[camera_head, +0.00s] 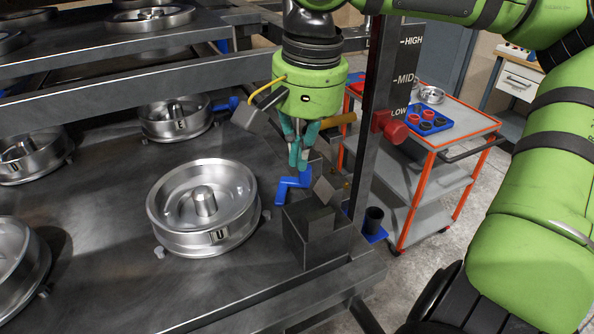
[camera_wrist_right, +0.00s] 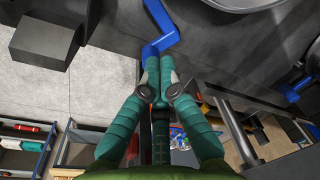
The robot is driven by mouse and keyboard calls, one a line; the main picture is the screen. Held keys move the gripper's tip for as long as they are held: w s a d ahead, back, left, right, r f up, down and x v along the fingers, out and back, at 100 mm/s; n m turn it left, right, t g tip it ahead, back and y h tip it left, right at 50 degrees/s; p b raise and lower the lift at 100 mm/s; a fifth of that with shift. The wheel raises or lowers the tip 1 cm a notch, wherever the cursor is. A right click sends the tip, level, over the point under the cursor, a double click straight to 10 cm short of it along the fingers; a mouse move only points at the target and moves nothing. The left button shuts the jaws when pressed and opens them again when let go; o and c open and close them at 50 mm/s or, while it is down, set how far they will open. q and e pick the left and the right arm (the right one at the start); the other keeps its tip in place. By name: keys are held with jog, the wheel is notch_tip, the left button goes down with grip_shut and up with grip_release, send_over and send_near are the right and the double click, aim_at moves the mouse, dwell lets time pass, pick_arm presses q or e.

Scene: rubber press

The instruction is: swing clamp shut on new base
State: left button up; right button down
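A round metal base (camera_head: 175,225) with a central post and a small letter plate sits on the dark press table. Beside it, to the right, is a clamp with a blue crank-shaped handle (camera_head: 287,189); the handle also shows in the right wrist view (camera_wrist_right: 160,22). My right gripper (camera_head: 297,160) points down over the handle. Its green fingers (camera_wrist_right: 159,72) are close together, with the tips at the handle's upper end. I cannot tell whether the handle's end is between them. The clamp's grip on the base is not clear. My left gripper is not in view.
A steel post (camera_head: 372,120) marked LOW, MID and HIGH, with a red slider (camera_head: 394,130), stands right of the clamp. Steel blocks (camera_head: 305,235) stand close to the handle. Other metal bases (camera_head: 175,118) lie left and behind. An orange-edged cart (camera_head: 465,125) stands beyond.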

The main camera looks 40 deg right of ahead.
jog(key=shift+s+a+f+n+g+p, duration=0.15)
jog(key=shift+s+a+g+p, duration=0.2)
jog(key=shift+s+p, duration=0.25)
jog(key=shift+s+a+f+n+g+p, duration=0.2)
jog(key=shift+s+g+p, duration=0.15)
jog(key=shift+p, duration=0.3)
jog(key=shift+d+r+p, duration=0.15)
jog(key=shift+r+p, duration=0.4)
jog(key=shift+r, duration=0.2)
jog(key=shift+d+r+p, duration=0.25)
jog(key=shift+r+p, duration=0.6)
jog(key=shift+r, duration=0.3)
jog(key=shift+s+d, duration=0.1)
jog(key=shift+s, duration=0.05)
